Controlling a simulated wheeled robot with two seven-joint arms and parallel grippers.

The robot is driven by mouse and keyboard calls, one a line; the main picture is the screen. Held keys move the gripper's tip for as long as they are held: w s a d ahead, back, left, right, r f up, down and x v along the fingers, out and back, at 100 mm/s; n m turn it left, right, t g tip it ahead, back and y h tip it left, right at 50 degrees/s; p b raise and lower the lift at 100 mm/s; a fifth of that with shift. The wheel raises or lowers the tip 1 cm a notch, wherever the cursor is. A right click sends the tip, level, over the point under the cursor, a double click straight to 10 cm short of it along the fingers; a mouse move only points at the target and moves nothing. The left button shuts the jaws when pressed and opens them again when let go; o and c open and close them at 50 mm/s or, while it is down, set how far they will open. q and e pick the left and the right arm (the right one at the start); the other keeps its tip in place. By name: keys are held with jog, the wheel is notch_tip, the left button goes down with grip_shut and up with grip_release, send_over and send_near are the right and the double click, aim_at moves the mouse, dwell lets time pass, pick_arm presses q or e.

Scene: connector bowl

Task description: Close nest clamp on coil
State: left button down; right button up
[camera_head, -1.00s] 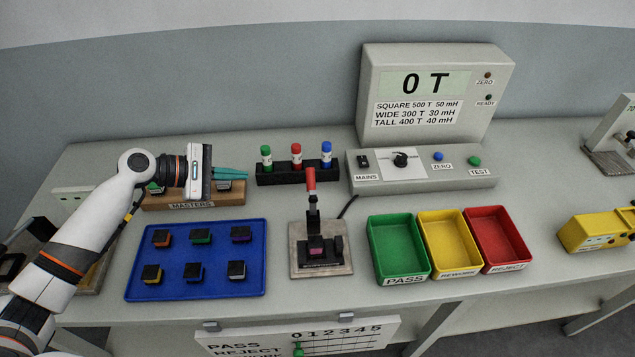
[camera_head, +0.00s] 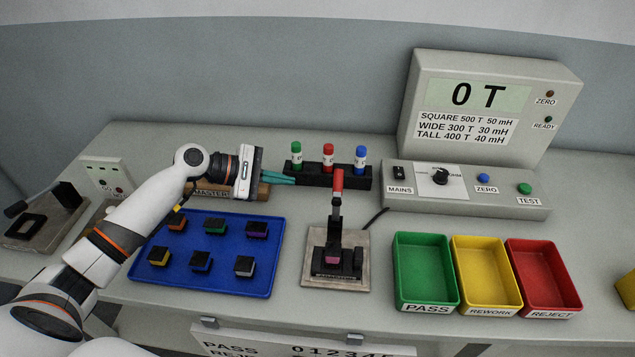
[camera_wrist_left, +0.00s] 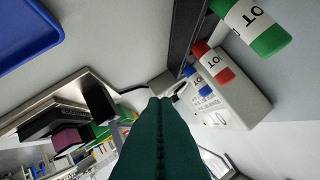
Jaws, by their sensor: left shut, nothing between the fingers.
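The nest clamp (camera_head: 336,215) stands upright on a metal base plate (camera_head: 314,272) in the middle of the table, its red handle (camera_head: 338,181) pointing up. A small purple-pink coil (camera_head: 333,257) sits in the nest at its foot; black parts partly hide it. In the left wrist view the coil (camera_wrist_left: 70,138) shows beside a dark clamp part (camera_wrist_left: 98,98). My left gripper (camera_head: 293,181) has its teal fingers together and empty. It is left of the handle, apart from it, by the left end of the marker rack. My right gripper is not in view.
A black rack (camera_head: 314,177) with green, red and blue markers stands behind the clamp. A blue tray (camera_head: 262,284) with several coils lies left. Green (camera_head: 426,300), yellow (camera_head: 485,300) and red (camera_head: 541,300) bins stand right. The tester box (camera_head: 465,201) is behind them.

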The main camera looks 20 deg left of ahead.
aim_at(338, 188)
pick_arm(q)
jog(key=p+x, duration=0.1)
jog(key=x, duration=0.8)
jog(key=shift+w+d, duration=0.1)
jog(key=shift+d, duration=0.05)
jog(key=r+p, duration=0.1)
jog(key=s+d+r+p, duration=0.1)
jog(key=shift+d+r+p, duration=0.1)
jog(key=shift+d+p, duration=0.15)
jog(key=shift+p, duration=0.05)
jog(key=shift+s+d+r, duration=0.15)
jog(key=shift+s+r, duration=0.1)
jog(key=shift+r, duration=0.05)
jog(key=shift+d+r, duration=0.1)
